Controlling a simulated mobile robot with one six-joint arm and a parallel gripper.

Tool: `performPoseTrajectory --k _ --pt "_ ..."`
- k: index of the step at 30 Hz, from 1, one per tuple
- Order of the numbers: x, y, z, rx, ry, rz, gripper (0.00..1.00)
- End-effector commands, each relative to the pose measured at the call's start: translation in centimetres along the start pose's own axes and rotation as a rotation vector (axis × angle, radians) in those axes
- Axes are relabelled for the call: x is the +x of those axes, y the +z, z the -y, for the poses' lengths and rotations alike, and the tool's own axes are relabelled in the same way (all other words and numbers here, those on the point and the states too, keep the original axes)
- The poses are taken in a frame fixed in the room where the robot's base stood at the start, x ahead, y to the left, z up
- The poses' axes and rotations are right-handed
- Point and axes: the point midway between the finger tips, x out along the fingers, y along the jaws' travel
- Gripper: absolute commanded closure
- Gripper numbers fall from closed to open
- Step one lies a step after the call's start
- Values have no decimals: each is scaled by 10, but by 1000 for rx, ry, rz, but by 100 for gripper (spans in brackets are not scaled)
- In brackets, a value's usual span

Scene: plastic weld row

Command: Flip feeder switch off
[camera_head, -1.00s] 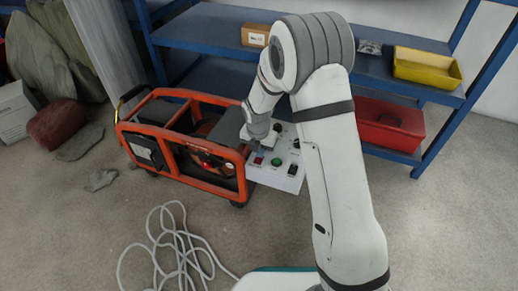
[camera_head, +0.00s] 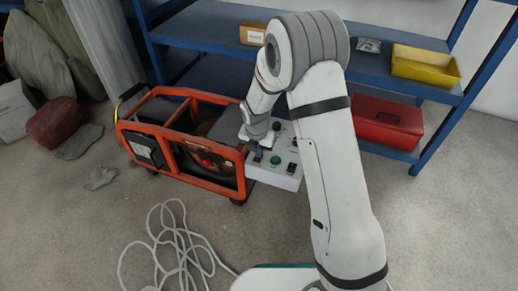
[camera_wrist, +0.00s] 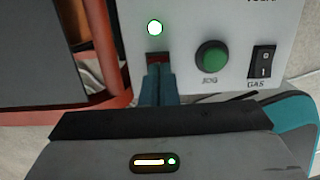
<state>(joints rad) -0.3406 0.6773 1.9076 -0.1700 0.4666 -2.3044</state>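The control box (camera_head: 272,177) is a pale panel fixed at the right end of the orange-framed machine (camera_head: 180,145). In the wrist view, the panel (camera_wrist: 215,20) carries a lit green-white lamp (camera_wrist: 155,28), a dark red switch (camera_wrist: 157,58) below it, a green JOG button (camera_wrist: 213,57) and a black GAS rocker (camera_wrist: 262,61). My gripper (camera_wrist: 158,75) has its narrow blue-grey fingertips together at the lower edge of the red switch, partly hiding it. Whether they touch it I cannot tell. The red switch's label is hidden. My gripper also shows over the panel in the head view (camera_head: 259,152).
A blue shelf (camera_head: 200,30) stands behind, with a yellow bin (camera_head: 425,65), a red box (camera_head: 388,122) and a cardboard box (camera_head: 253,33). A grey cable (camera_head: 180,245) lies coiled on the floor in front. Dark stones and a red sack lie at left.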

Motion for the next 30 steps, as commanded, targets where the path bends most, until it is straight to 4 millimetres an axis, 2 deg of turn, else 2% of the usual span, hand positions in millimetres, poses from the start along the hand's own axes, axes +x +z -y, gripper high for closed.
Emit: performPoseTrajectory --k 6,17,26,30 --pt "-1 -11 1 -1 -4 -6 100" --pt "-5 -9 0 -1 -2 -3 100" --pt "-44 -8 0 -1 -3 -4 100" --pt "-74 -7 -1 -1 0 -1 100"
